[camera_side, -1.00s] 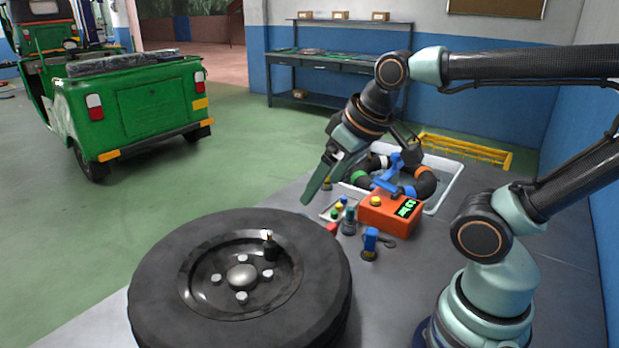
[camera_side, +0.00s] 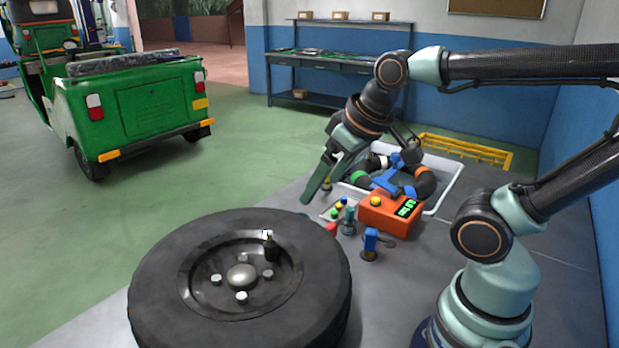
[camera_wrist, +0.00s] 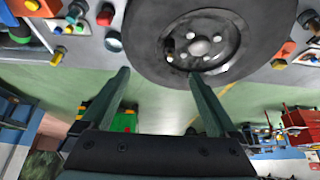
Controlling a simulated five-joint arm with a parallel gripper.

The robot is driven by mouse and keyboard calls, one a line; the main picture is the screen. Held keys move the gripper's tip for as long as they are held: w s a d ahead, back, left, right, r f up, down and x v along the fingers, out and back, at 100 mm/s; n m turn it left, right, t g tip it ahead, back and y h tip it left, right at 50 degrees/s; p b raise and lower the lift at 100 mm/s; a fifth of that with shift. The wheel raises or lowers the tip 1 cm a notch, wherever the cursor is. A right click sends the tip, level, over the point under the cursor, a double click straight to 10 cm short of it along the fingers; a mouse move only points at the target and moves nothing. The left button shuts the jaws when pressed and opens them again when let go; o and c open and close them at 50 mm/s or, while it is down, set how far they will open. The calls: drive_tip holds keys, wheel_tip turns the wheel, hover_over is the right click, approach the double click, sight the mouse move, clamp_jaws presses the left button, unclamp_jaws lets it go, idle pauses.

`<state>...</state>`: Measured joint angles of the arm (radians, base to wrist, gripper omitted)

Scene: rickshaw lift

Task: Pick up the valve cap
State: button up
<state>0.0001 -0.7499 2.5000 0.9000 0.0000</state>
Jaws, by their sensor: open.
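In the wrist view the tyre (camera_wrist: 145,50) fills the top and the valve stem (camera_wrist: 169,56) is small and unclear. My gripper (camera_side: 310,194) is up beyond the tyre's right far edge, apart from the stem. In the wrist view my gripper (camera_wrist: 160,74) has its fingers wide apart and nothing between them.
An orange box with a display (camera_side: 388,214) stands right of the tyre. Small coloured parts (camera_side: 338,211) and a blue-topped piece (camera_side: 370,243) are near it. A white tray (camera_side: 440,206) holds a black hose behind. A green rickshaw (camera_side: 140,105) stands far left; floor before it is clear.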

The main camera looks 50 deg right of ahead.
drive_tip(key=c, duration=1)
drive_tip(key=m+g, duration=0.6)
drive_tip(key=m, duration=1)
hover_over(339, 205)
wheel_tip(339, 205, down, 12)
drive_tip(key=f, duration=0.1)
wheel_tip(339, 205, down, 11)
drive_tip(key=shift+a+f, duration=0.1)
drive_tip(key=shift+f, duration=0.05)
